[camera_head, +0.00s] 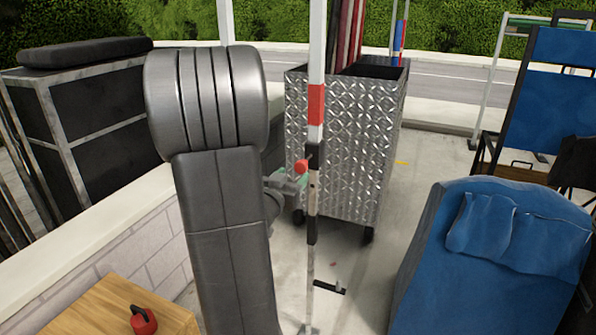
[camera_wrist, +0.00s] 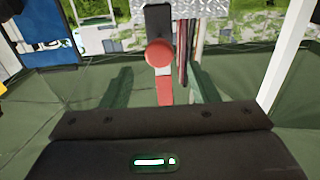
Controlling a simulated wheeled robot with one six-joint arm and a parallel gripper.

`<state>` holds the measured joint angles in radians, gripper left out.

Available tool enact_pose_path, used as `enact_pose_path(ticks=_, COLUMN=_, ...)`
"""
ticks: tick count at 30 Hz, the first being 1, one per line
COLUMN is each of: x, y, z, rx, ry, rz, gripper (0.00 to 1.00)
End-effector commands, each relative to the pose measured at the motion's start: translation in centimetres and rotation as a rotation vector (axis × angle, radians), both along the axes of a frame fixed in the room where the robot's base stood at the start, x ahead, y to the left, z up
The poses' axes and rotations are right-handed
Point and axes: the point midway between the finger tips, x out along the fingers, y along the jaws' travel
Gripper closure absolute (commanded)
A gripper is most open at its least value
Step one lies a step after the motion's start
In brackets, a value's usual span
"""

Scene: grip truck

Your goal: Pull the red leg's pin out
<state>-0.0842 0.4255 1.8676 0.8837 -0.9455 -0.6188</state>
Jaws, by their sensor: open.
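The red leg is an upright white pole with a red band (camera_head: 316,105) and black fittings. Its pin shows as a round red knob (camera_head: 301,167) at the black fitting below the band. In the wrist view the red knob (camera_wrist: 160,53) is near the top centre, with the red band (camera_wrist: 164,92) just below it in the picture. My gripper (camera_head: 287,181) is beside the pole at knob height. In the wrist view its green fingers (camera_wrist: 162,80) are spread apart, one on each side of the knob's line, with nothing held. The pin's shaft is hidden.
A diamond-plate metal cart (camera_head: 345,150) on wheels stands behind the pole. A blue chair (camera_head: 500,260) is at the right. A black crank handle (camera_head: 330,287) juts from the lower pole. A low wall (camera_head: 140,255) and a wooden surface (camera_head: 105,315) with a red object (camera_head: 143,321) are at the left.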

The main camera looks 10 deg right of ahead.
Motion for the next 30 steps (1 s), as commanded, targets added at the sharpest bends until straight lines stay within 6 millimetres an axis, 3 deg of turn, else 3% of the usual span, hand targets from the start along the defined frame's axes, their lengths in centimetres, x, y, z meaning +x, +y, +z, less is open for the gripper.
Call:
enact_pose_path(ticks=6, x=-4.0, y=2.8, z=0.0, rx=0.000, ry=-0.001, rz=0.004, gripper=0.45)
enact_pose_path(ticks=12, x=-5.9, y=4.0, z=0.0, rx=0.000, ry=0.000, rz=0.001, gripper=0.45)
enact_pose_path(ticks=25, x=-6.3, y=4.3, z=0.0, rx=0.001, ry=0.001, rz=0.000, gripper=0.45)
enact_pose_path(ticks=30, x=-5.6, y=3.7, z=0.0, rx=0.000, ry=0.000, rz=-0.003, gripper=0.45)
